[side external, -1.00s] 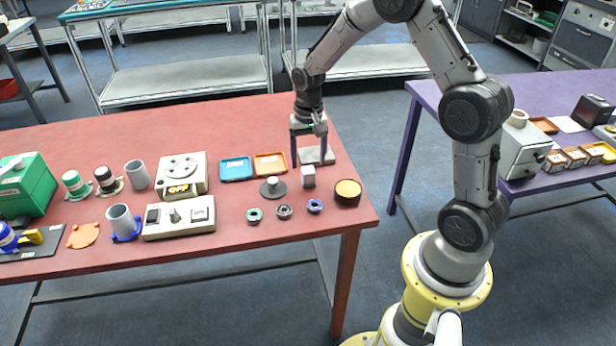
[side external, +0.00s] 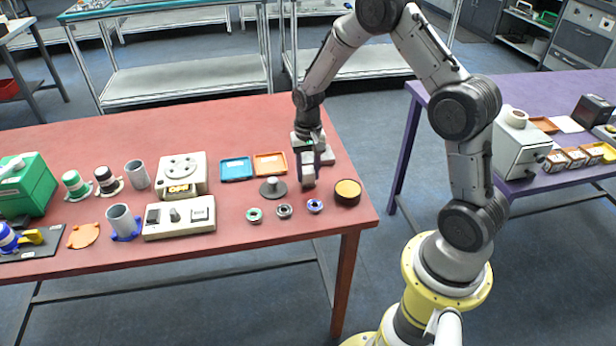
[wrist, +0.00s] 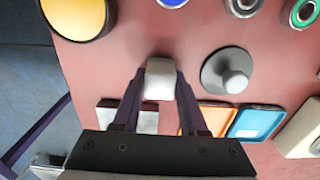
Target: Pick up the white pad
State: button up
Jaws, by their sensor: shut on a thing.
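The white pad (wrist: 160,80) looks like a small white block. It is between the tips of my gripper (wrist: 160,88) in the wrist view, with a fingertip against each side. In the side view the white pad (side external: 308,182) shows at the lower end of my gripper (side external: 308,172), low over the red table. My gripper is shut on it. I cannot tell whether the pad still touches the table. The fingers hide part of its sides.
A round dark container with a yellow top (side external: 348,190) stands to the right. A grey knobbed disc (side external: 273,187) is to the left, with several small rings in front. Blue (side external: 236,168) and orange (side external: 270,163) trays lie behind left. A flat pale plate (side external: 326,155) lies behind.

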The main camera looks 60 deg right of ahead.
aim_at(308, 170)
grip_shut()
jog(key=shift+r, duration=0.5)
notch_tip(308, 170, up, 2)
jog(key=shift+r, duration=0.2)
jog(key=s+a+r, duration=0.4)
jog(key=s+r, duration=0.5)
jog(key=s, duration=0.4)
jog(key=shift+s+r, duration=0.2)
jog(key=shift+r, duration=0.1)
